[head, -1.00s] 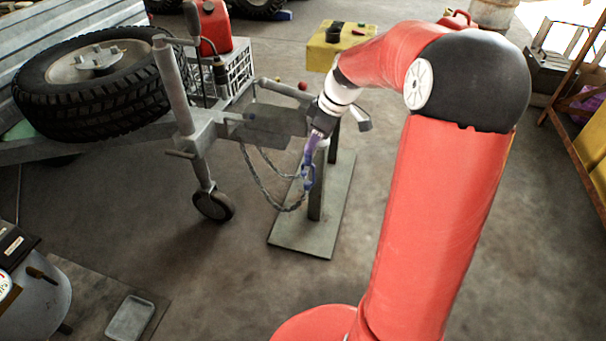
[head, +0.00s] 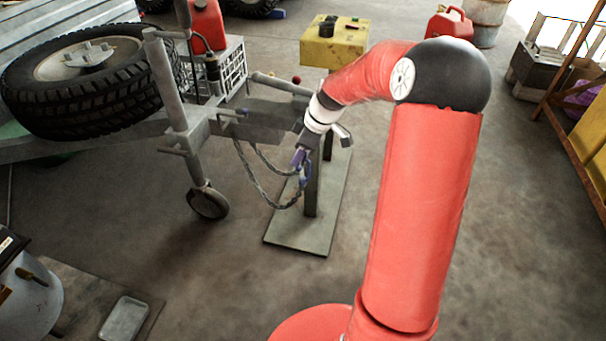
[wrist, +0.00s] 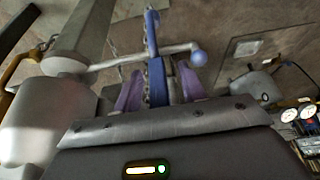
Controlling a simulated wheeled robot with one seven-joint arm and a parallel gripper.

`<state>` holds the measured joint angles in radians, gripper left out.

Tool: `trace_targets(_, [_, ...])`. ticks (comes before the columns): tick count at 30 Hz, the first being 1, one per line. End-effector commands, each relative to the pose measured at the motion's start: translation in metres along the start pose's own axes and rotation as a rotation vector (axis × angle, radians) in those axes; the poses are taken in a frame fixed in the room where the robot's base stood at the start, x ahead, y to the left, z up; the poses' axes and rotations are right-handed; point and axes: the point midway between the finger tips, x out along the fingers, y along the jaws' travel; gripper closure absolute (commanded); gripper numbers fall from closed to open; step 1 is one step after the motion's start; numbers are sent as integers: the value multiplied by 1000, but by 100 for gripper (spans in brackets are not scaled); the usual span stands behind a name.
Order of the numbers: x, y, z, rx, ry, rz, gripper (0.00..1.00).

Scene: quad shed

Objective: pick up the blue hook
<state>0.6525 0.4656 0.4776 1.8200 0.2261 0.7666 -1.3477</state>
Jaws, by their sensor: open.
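The blue hook (head: 307,177) hangs by a metal post at the end of a chain from the trailer's grey drawbar. In the wrist view the blue hook (wrist: 157,80) stands upright in the middle, in front of a grey bar with a blue ball end. My gripper (head: 299,158) is at the upper part of the hook. In the wrist view the two purple fingers of my gripper (wrist: 160,92) are open, one on each side of the hook. I cannot tell whether either finger touches it. The hook's lower end is hidden in the wrist view.
The post stands on a flat metal base plate (head: 285,239). The chain (head: 255,180) loops to its left. The trailer's jockey wheel (head: 208,202) and spare tyre (head: 90,85) are at the left. A yellow box (head: 333,48) stands behind.

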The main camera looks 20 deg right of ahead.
Motion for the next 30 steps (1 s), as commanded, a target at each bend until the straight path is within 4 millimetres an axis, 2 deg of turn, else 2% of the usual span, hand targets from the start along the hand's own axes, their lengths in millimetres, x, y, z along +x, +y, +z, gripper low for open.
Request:
trace_targets(2, [0,0,0,0,0,0,60])
trace_targets(11, [-1,0,0,0,0,0,100])
trace_targets(23, [-6,0,-2,0,0,3,100])
trace_targets(30, [-34,1,-14,-1,1,4,100])
